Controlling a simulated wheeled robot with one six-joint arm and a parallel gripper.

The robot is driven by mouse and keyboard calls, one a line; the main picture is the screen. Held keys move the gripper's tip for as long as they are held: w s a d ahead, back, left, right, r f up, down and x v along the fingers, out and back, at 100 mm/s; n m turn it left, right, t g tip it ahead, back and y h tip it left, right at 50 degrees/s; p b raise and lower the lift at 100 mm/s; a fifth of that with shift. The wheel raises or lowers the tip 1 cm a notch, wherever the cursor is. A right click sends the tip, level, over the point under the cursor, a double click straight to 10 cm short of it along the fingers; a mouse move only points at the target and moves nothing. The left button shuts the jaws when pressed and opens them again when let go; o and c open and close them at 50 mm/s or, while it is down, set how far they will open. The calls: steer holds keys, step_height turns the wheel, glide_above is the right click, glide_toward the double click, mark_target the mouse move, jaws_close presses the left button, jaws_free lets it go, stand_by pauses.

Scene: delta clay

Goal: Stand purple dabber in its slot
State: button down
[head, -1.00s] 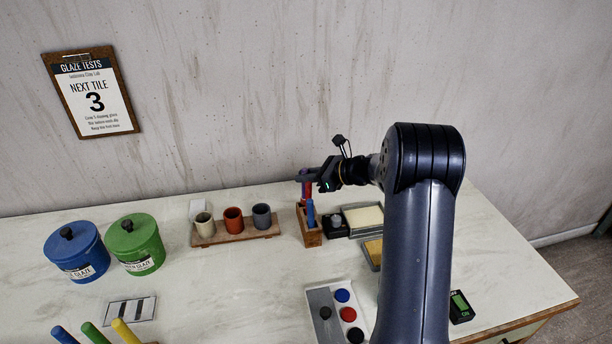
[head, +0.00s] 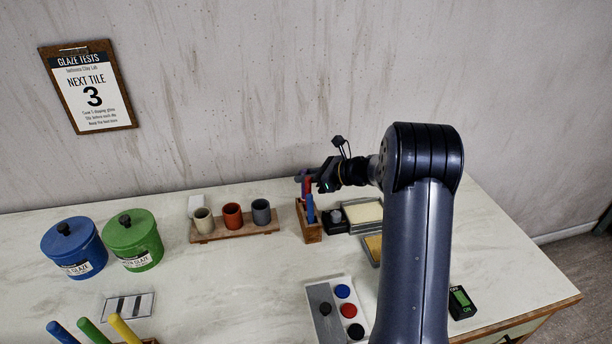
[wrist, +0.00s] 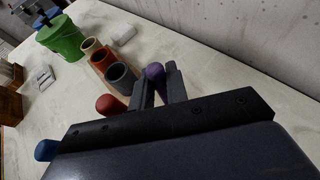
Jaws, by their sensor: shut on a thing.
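The purple dabber (wrist: 155,72) shows its rounded top between the fingers of my gripper (wrist: 160,84) in the wrist view. My gripper is shut on it. In the head view my gripper (head: 303,179) is over the back of the wooden dabber block (head: 312,234). A red dabber (head: 307,188) and a blue dabber (head: 310,212) stand in the block, in front of the fingers. Their red (wrist: 110,104) and blue (wrist: 46,150) tops also show in the wrist view. The lower end of the purple dabber and its slot are hidden, so I cannot tell whether it is seated.
A wooden rack with three cups (head: 232,216) stands left of the block. A dark stand with a grey knob (head: 336,216) and a sponge tray (head: 362,214) are close on the right. Blue (head: 75,250) and green (head: 133,242) glaze pots stand far left.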

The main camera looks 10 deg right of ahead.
mark_target(306, 170)
steer(key=shift+f+b, duration=1.05)
steer(key=shift+f, duration=0.5)
stand_by(0.4)
steer(key=c, duration=1.3)
jaws_free()
steer(key=shift+r, duration=0.1)
steer(key=shift+r+p, duration=2.55)
steer(key=shift+r, duration=0.9)
